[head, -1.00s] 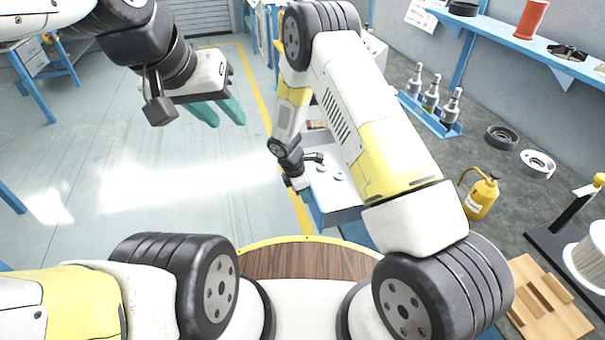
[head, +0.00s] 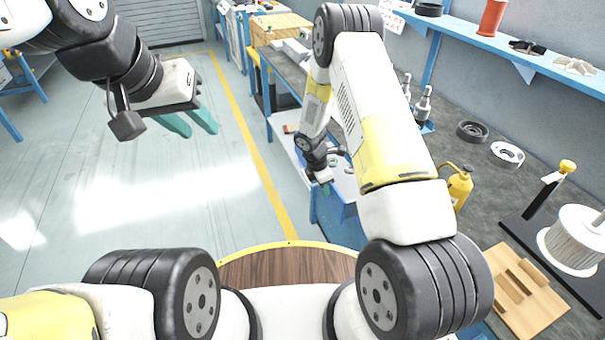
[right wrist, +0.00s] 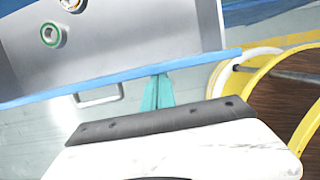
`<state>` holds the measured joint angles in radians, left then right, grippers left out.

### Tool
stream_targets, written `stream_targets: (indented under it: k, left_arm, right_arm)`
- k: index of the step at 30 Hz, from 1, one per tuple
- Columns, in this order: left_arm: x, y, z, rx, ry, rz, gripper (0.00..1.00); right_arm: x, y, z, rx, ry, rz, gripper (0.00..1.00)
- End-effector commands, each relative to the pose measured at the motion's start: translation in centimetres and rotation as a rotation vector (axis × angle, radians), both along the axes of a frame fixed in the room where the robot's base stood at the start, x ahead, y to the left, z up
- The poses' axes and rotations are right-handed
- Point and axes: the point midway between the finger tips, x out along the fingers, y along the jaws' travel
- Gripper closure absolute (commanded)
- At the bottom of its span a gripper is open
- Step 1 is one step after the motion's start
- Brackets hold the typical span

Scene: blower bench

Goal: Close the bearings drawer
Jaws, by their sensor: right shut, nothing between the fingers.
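The bearings drawer (head: 337,212) stands open from the bench at the centre of the head view, with a few ring bearings inside. The blue front edge (right wrist: 205,65) and pull handle (right wrist: 98,95) show below. My right gripper (head: 325,187) is shut and empty; its teal fingertips (right wrist: 159,78) are at the drawer's front edge, and contact is unclear. My left gripper (head: 200,131) is open and empty over the floor, far from the drawer.
A blue shelf (head: 500,40) runs above. The floor left of the drawer is clear.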

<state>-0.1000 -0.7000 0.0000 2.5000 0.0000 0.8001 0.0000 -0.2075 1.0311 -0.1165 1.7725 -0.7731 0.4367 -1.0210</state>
Motion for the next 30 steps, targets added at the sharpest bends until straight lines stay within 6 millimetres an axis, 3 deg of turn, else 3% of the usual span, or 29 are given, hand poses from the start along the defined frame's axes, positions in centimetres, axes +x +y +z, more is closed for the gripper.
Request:
stream_targets:
  k: [1, 6, 12, 30]
  left_arm:
    - [0.0, 0.0, 0.0, 0.000, 0.000, 0.000, 0.66]
    - [0.0, 0.0, 0.0, 0.000, 0.000, 0.000, 0.66]
    - [0.0, 0.0, 0.0, 0.000, 0.000, 0.000, 0.66]
    - [0.0, 0.0, 0.0, 0.000, 0.000, 0.000, 0.66]
  right_arm:
    - [0.4, -1.3, 0.0, -0.001, -0.001, -0.006, 1.00]
    - [1.4, -4.3, 0.0, 0.000, 0.000, -0.004, 1.00]
    - [2.1, -6.5, 0.0, -0.001, 0.000, -0.002, 1.00]
    - [2.4, -7.2, 0.0, 0.000, 0.000, 0.001, 1.00]
